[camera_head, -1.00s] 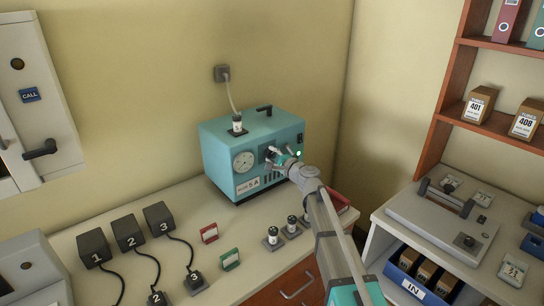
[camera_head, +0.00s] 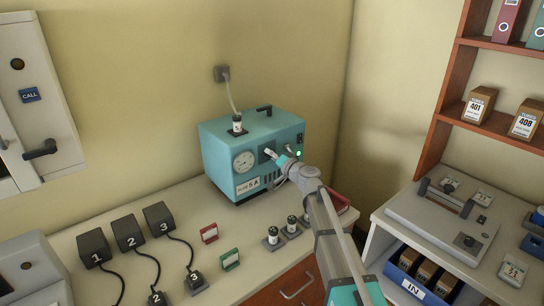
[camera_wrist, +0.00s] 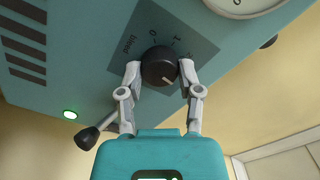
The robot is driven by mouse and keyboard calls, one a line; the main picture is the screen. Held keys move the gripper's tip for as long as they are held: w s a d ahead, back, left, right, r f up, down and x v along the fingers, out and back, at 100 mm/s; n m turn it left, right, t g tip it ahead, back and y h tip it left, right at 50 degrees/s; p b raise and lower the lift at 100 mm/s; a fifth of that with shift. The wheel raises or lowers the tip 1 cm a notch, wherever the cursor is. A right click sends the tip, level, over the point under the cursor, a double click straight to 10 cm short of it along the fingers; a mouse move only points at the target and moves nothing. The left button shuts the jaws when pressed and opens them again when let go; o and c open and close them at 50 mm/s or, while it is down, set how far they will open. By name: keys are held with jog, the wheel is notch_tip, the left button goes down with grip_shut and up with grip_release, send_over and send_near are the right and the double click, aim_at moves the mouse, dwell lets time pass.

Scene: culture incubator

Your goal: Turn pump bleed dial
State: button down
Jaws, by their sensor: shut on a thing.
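The bleed dial (camera_wrist: 159,66) is a round black knob with a light pointer line, in a grey panel marked "bleed" on the pump's face. The teal pump (camera_head: 222,158) stands on the counter against the wall. My gripper (camera_wrist: 159,75) has one finger on each side of the dial and is shut on it. In the head view my gripper (camera_head: 272,154) is at the pump's front, and the dial is hidden behind it. The pointer line slants down and right in the wrist view, away from the printed numbers.
A green lamp (camera_wrist: 70,114) and a black lever (camera_wrist: 95,132) are on the pump beside my gripper. A round gauge (camera_head: 244,162) is left of the dial. Small vials (camera_head: 292,225) stand on the counter in front of the pump.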

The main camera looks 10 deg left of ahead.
jog(key=n, duration=1)
jog(key=shift+n, duration=0.3)
dwell(0.4)
jog(key=shift+c, duration=1.3)
grip_release()
jog(key=shift+s+d, duration=0.1)
jog(key=v, duration=1.1)
jog(key=shift+s+d, duration=0.25)
jog(key=shift+d, duration=0.05)
